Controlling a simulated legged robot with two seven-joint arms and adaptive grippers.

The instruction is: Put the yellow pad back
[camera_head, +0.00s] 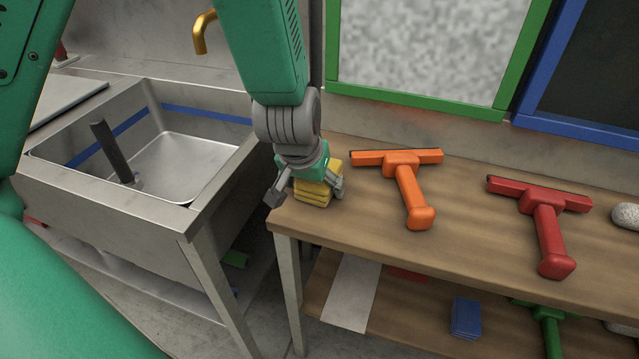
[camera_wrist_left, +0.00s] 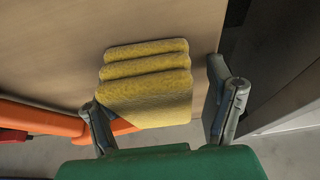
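The yellow pad (camera_head: 313,193) sits on the left end of the wooden table. It looks ridged, like several stacked layers; in the left wrist view the yellow pad (camera_wrist_left: 148,85) lies between the fingers. My left gripper (camera_head: 305,195) points down over it, with its fingers spread to either side. In the left wrist view, a gap shows between the pad and the right-hand finger, while the left-hand finger is close to or touching the pad's edge; I cannot tell which. The gripper's palm hides part of the pad in the head view. My right gripper is not in view.
An orange squeegee (camera_head: 408,188) and a red squeegee (camera_head: 547,228) lie right of the pad. A steel sink (camera_head: 180,165) stands left, across a gap. A lower shelf (camera_head: 400,325) holds a blue pad (camera_head: 466,318) and a green tool (camera_head: 547,322). Framed panels stand behind.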

